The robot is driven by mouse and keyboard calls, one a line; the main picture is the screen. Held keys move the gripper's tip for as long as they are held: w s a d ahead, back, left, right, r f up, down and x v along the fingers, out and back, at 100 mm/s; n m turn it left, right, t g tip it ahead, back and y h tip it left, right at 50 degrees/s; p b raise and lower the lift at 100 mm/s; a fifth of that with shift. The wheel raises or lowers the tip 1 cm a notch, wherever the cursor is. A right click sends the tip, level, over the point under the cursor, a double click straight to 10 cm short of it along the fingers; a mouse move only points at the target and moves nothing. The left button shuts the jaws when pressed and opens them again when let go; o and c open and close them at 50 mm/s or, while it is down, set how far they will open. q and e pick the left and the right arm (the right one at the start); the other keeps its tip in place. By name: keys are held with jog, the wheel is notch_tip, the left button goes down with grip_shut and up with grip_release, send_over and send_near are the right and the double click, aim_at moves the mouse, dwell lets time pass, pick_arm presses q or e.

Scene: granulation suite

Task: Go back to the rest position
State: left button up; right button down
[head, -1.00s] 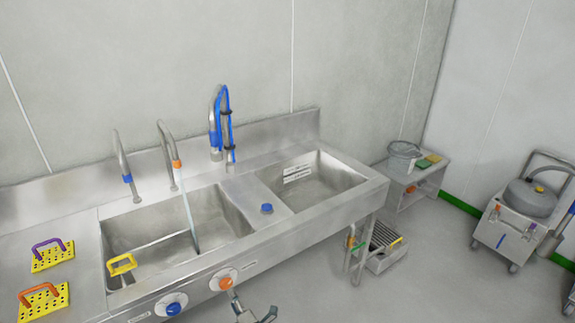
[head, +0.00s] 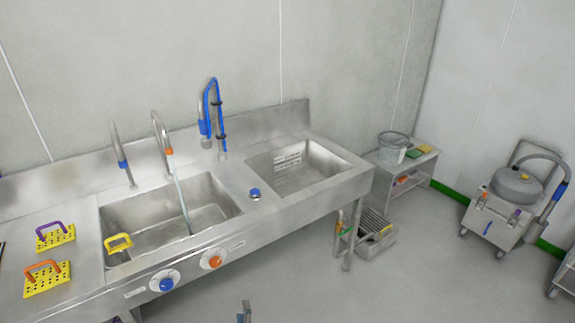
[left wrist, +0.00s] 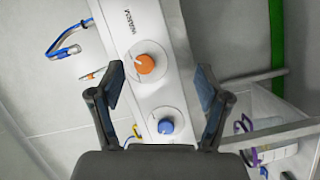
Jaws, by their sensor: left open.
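My left gripper (head: 244,313) shows only as a small tip at the bottom edge of the head view, in front of the sink unit and below its front panel. In the left wrist view my left gripper (left wrist: 161,83) is open and empty. Between its fingers, farther off, are the orange knob (left wrist: 145,64) and the blue knob (left wrist: 165,126) on the front panel. In the head view the orange knob (head: 214,261) and blue knob (head: 166,284) sit on that panel. My right gripper is not in view.
The steel sink unit (head: 255,211) runs along the wall. A pale stream falls from the orange-marked faucet (head: 161,130) into the left basin. Yellow perforated plates (head: 48,283) lie on the left counter. A cart (head: 498,222) stands at right. The floor (head: 410,285) at lower right is clear.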

pick_arm(q)
jog(key=s+d+f+m+g+h+p, duration=0.25)
jog(key=s+f+m+g+h, duration=0.4)
jog(key=s+f+m, duration=0.8)
jog(key=s+a+f+m+g, duration=0.1)
jog(key=s+a+f+g, duration=0.2)
jog(key=s, duration=0.7)
jog(key=s+a+f+m+g+y, duration=0.1)
jog(key=s+f, duration=0.4)
jog(key=s, duration=0.5)
jog(key=s+a+f+m+g+y, duration=0.1)
jog(key=s+a+f+g, duration=0.3)
jog(key=s, duration=0.6)
jog(key=shift+a+m+g, duration=0.35)
jog(key=shift+m+g, duration=0.2)
jog(key=shift+m, duration=0.1)
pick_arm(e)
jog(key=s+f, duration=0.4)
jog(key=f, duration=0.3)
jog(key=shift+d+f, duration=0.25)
